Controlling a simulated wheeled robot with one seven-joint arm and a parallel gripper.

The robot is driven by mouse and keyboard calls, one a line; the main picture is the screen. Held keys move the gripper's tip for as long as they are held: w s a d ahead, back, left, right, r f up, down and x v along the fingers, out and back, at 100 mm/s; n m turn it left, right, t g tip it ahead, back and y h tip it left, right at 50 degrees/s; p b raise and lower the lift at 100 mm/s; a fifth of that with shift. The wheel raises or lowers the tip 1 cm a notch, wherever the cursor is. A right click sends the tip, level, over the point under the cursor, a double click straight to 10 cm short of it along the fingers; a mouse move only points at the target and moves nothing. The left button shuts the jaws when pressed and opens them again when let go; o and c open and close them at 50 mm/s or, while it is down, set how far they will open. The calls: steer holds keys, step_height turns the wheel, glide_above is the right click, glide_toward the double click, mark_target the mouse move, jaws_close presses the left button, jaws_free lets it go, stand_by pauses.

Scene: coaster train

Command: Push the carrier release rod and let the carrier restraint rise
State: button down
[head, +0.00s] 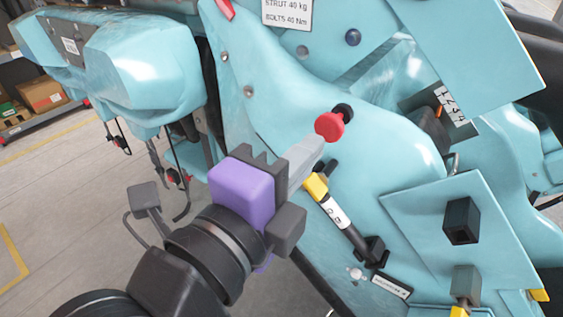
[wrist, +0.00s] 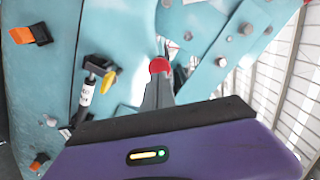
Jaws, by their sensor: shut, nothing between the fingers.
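The carrier release rod appears to be the short dark rod with a red round end (head: 330,126) that sticks out of the teal carrier body (head: 270,95). The red end also shows in the wrist view (wrist: 159,66). My gripper (head: 318,143) is shut and empty, its grey fingers pointing at the red end. The fingertips are at or very near it; I cannot tell whether they touch. The carrier restraint cannot be clearly picked out among the teal parts.
A yellow-ended cylinder with a white label (head: 335,212) sits just below my fingers. A teal plate with a black square socket (head: 461,220) is at the right. Hooks and cables (head: 178,175) hang at the left. Shelves with boxes (head: 42,93) stand far left beyond open floor.

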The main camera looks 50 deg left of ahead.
mark_target(328, 131)
steer(key=shift+p+x, duration=0.45)
steer(key=shift+x, duration=1.1)
steer(key=shift+w, duration=0.15)
